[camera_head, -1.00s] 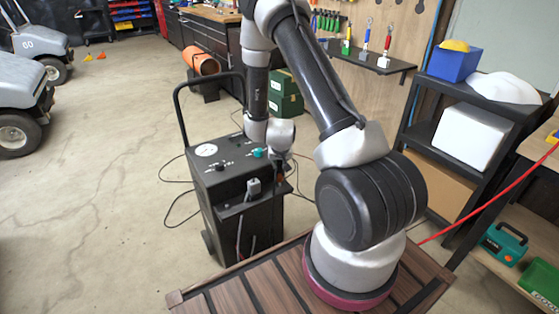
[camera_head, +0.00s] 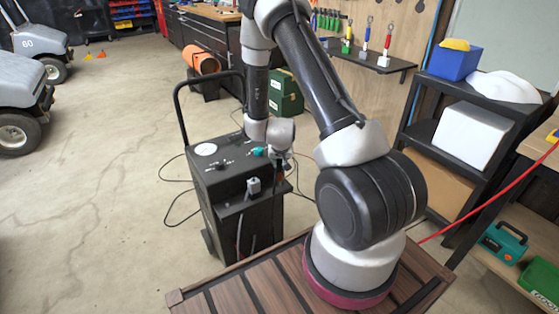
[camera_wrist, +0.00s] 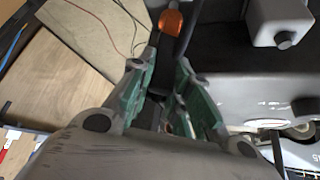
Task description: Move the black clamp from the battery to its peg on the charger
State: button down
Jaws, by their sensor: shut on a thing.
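The charger (camera_head: 220,165) is a black wheeled box with a tall handle, standing beyond my base. My gripper (camera_wrist: 162,75) is over the charger's right side, small and partly hidden in the head view (camera_head: 278,168). Its green-padded fingers are close together around a dark thing (camera_wrist: 153,112), which I take to be the black clamp; most of it is hidden between them. An orange piece (camera_wrist: 170,22) shows just beyond the fingertips; I cannot tell what it belongs to. I cannot make out the peg clearly, and the battery is not recognisable in either view.
A grey block (camera_head: 254,186) sits on the charger's front ledge; a similar block (camera_wrist: 281,22) shows at upper right in the wrist view. Thin cables (camera_head: 178,208) lie on the floor beside the charger. A black shelf (camera_head: 455,160) stands at right.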

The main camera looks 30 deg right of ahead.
aim_at(279, 164)
jog(key=shift+f, duration=1.6)
jog(key=c, duration=1.3)
grip_release()
jog(key=shift+o, duration=0.2)
jog(key=shift+r, duration=0.1)
jog(key=v, duration=1.2)
jog(key=shift+f, duration=0.2)
